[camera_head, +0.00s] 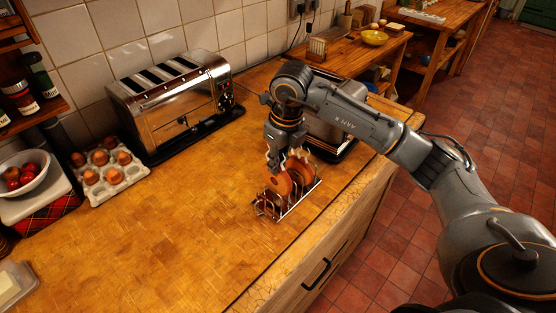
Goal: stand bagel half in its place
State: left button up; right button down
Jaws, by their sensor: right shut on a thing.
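A wire rack (271,210) stands on the wooden counter near its right edge. My right gripper (277,165) points down over the rack and is shut on a bagel half (279,185), which is upright, low among the wires. Whether its lower edge rests on the rack's base is hard to tell. Another round brown piece (302,173) stands upright just behind it in the rack, partly hidden by the gripper. My left gripper is not in view.
A long chrome toaster (175,105) stands against the tiled wall; another appliance (335,135) is partly hidden behind my right arm. An egg tray (108,175) and a bowl of red fruit (24,176) are at left. The counter's front middle is clear.

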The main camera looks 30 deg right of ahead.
jog(key=shift+f+b, duration=0.4)
jog(key=shift+f, duration=0.15)
jog(key=c, duration=1.2)
grip_release()
jog(key=o, duration=0.5)
jog(key=shift+r, duration=0.15)
jog(key=shift+r+p, duration=2.55)
jog(key=shift+r, duration=1.35)
